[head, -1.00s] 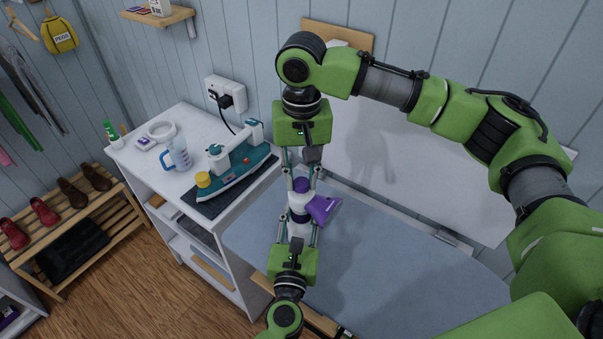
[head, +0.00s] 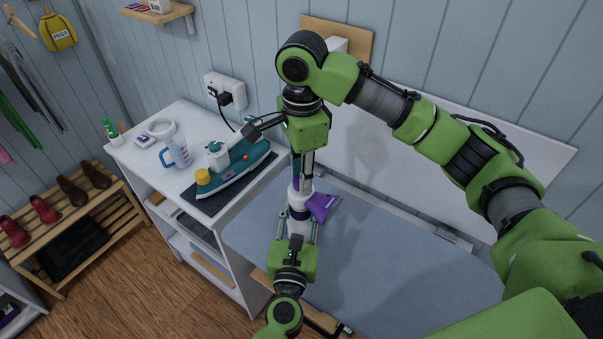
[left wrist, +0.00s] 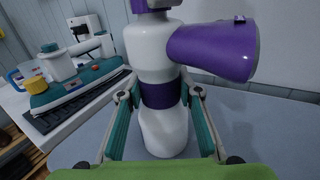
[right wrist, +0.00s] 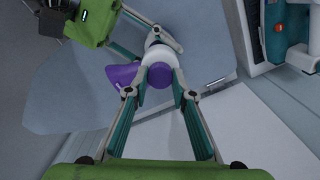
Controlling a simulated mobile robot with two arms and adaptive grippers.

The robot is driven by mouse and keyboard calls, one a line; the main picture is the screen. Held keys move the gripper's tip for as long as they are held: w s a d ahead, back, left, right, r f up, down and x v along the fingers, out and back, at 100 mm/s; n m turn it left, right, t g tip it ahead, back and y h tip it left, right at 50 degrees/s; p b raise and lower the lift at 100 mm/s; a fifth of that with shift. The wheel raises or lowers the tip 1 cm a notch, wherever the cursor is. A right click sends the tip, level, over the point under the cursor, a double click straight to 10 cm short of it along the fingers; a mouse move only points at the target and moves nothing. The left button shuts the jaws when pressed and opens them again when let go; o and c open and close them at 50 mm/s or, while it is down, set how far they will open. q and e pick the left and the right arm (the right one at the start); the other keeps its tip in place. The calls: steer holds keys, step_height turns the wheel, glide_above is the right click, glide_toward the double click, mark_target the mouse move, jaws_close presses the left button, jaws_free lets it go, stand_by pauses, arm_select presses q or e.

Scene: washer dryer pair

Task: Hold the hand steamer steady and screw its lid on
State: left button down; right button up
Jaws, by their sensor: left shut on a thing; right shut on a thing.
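The hand steamer (head: 298,209) stands upright over the ironing board, white with a purple band and a purple nozzle (head: 322,206) pointing right. My left gripper (head: 298,225) is shut around its lower body; the left wrist view shows the fingers on both sides of the purple band (left wrist: 162,95). My right gripper (head: 301,180) points down from above, shut on the purple lid (right wrist: 160,75) at the steamer's top. In the head view a finger hides most of the lid. Whether the lid's thread is engaged cannot be told.
The blue-grey ironing board (head: 390,255) is clear to the right. To the left, a white cabinet (head: 150,130) carries a teal iron (head: 235,168) on a dark mat and a jug (head: 176,150). A wall socket (head: 226,90) with a plug is behind.

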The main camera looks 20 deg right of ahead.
steer(key=m, duration=0.4)
steer(key=shift+m, duration=0.4)
steer(key=o, duration=0.7)
steer(key=shift+r, duration=2.25)
steer(key=shift+c, duration=0.5)
